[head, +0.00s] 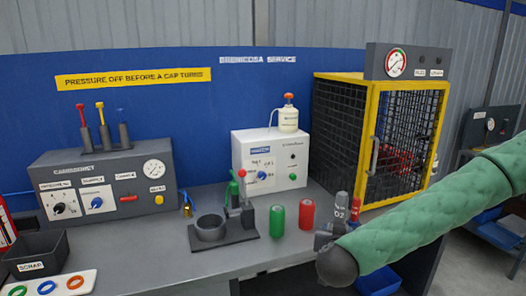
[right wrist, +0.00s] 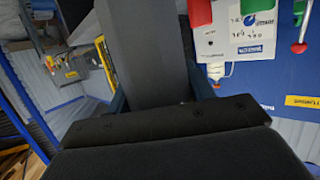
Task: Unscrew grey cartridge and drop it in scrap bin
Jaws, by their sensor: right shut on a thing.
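The scrap bin (head: 30,268) is a black open box labelled SCRAP at the far left of the bench. My right gripper (head: 333,230) is at the bench's right front, below the green-sleeved forearm, far from the bin. It is shut on what appears to be the grey cartridge (head: 341,202), a small upright grey cylinder with pale marks. A narrow red-marked part (head: 356,210) shows close beside it. The jaws' contact is partly hidden by the wrist. The right wrist view mostly shows dark gripper parts (right wrist: 145,50). My left gripper is not in view.
A green canister (head: 277,220) and a red canister (head: 306,214) stand left of the gripper. A black stand with a round cup (head: 211,229) and a red lever is further left. The yellow-framed cage (head: 380,150) stands behind. A ring tray (head: 50,284) lies before the bin.

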